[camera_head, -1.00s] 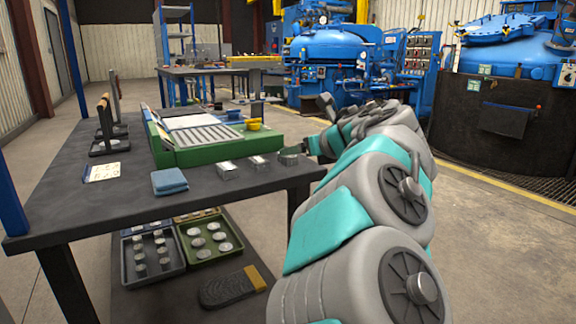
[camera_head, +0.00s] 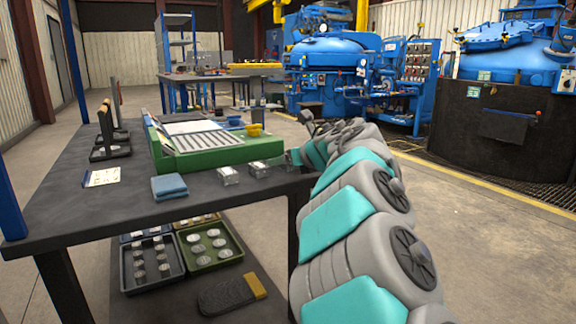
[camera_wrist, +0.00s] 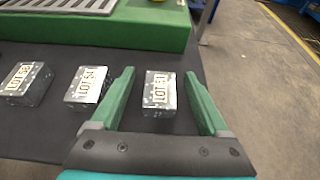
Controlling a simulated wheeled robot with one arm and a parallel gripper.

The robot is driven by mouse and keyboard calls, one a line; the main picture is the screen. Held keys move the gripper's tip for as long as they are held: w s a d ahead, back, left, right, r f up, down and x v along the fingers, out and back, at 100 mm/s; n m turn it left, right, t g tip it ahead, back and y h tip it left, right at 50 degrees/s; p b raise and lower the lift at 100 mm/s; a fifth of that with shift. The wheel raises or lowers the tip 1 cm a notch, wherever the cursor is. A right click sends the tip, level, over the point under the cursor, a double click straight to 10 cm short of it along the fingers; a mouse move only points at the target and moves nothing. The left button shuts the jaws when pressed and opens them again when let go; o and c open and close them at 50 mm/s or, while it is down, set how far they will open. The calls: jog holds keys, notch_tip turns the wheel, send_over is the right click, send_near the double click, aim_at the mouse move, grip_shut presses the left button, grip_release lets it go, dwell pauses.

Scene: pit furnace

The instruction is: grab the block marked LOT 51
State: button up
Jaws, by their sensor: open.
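The block marked LOT 51 (camera_wrist: 159,91) is a silvery metal block with a pale label, lying on the dark table. In the wrist view it sits between the two green fingers of my gripper (camera_wrist: 160,76), with a gap on either side. The gripper is open and holds nothing. A similar block marked LOT 54 (camera_wrist: 87,86) lies just left of the left finger. In the head view my gripper (camera_head: 293,157) is at the table's right end and largely hides the LOT 51 block.
A green tray with a slotted metal top (camera_head: 212,152) stands behind the blocks. A folded blue cloth (camera_head: 169,187) lies to their left on the table (camera_head: 110,212). The table's right edge is close to my gripper, with open floor beyond.

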grip_shut()
dwell(0.5)
